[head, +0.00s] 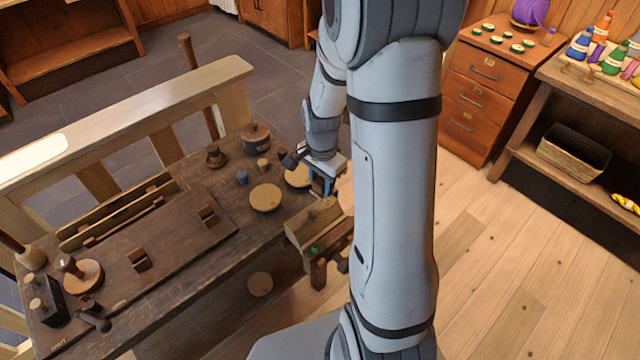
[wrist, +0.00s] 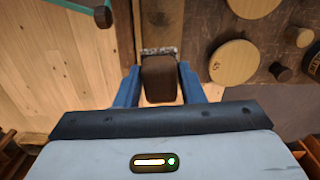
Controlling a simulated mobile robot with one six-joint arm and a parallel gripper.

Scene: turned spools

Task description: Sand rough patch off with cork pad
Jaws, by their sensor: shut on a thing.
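My gripper (wrist: 158,72) is shut on a dark brown block, which looks like the cork pad (wrist: 159,82), held between its two blue fingers. In the head view my gripper (head: 322,183) is low over the right end of the dark workbench, and the pad cannot be made out. A rough, speckled grey strip (wrist: 160,51) shows just beyond the pad in the wrist view. I cannot tell whether it is the rough patch or whether the pad touches it. A pale wooden block (head: 314,222) at the bench's edge is just in front of my gripper.
The workbench (head: 215,270) carries round wooden discs (head: 265,197), a dark pot (head: 256,137), a small blue cup (head: 242,177) and a turned spool (head: 215,156). A pale wooden rail (head: 130,108) runs along its far side. Wooden floor (head: 500,270) lies open to the right.

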